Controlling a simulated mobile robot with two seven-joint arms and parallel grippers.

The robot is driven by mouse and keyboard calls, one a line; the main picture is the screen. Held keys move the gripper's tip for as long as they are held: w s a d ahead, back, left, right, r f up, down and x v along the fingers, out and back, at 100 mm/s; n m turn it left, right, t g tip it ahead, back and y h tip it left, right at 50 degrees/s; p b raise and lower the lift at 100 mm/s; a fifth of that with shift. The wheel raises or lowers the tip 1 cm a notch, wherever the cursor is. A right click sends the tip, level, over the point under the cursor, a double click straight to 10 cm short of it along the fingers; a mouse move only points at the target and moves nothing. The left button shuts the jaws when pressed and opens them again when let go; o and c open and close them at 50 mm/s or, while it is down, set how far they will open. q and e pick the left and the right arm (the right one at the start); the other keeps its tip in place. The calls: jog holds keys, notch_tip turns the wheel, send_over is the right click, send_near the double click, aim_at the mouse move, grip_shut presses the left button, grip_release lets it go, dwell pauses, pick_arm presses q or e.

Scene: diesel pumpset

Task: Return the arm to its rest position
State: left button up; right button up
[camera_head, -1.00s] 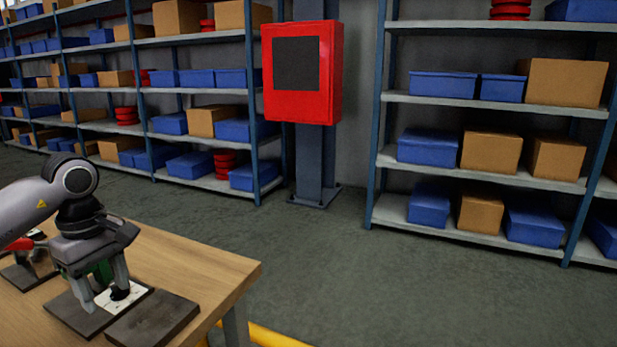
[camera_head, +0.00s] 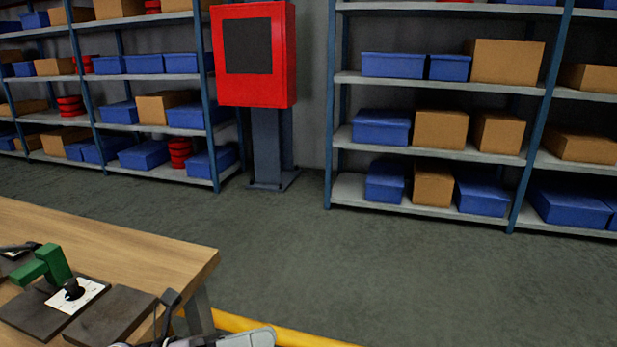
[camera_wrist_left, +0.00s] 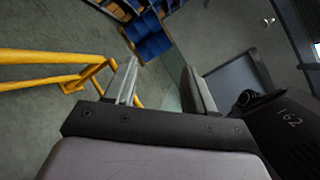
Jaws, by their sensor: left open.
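My left arm and gripper show only in part at the bottom edge of the head view, low beside the table's near corner. In the left wrist view, the left gripper (camera_wrist_left: 163,80) has its two grey fingers apart, with nothing between them. A green-handled device (camera_head: 48,264) with a black knob stands on a dark plate on the wooden table (camera_head: 150,240), clear of the gripper. My right gripper is not in view.
A dark flat block (camera_head: 110,318) lies on the table. Yellow railing (camera_wrist_left: 60,55) shows in the wrist view. Beyond the table is open floor (camera_head: 290,255), then a red cabinet (camera_head: 283,60) on a post and shelves (camera_head: 440,205) with boxes.

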pick_arm(q)
jog(key=s+a+f+n+t+y+p, duration=0.1)
jog(key=a+f+n+t+y, duration=0.4)
jog(key=n, duration=1)
jog(key=s+a+f+n+t+y, duration=0.1)
jog(key=a+f+n+t+y, duration=0.5)
jog(key=n, duration=0.9)
jog(key=s+a+f+n+g+y, duration=0.1)
jog(key=s+f+n+g+y, duration=0.4)
jog(key=s+f+n, duration=0.4)
notch_tip(320, 180, down, 5)
jog(key=shift+s+a+r+n+y, duration=0.15)
jog(key=shift+s+a+n+y, duration=0.2)
jog(key=shift+s, duration=0.75)
jog(key=shift+c, duration=1.2)
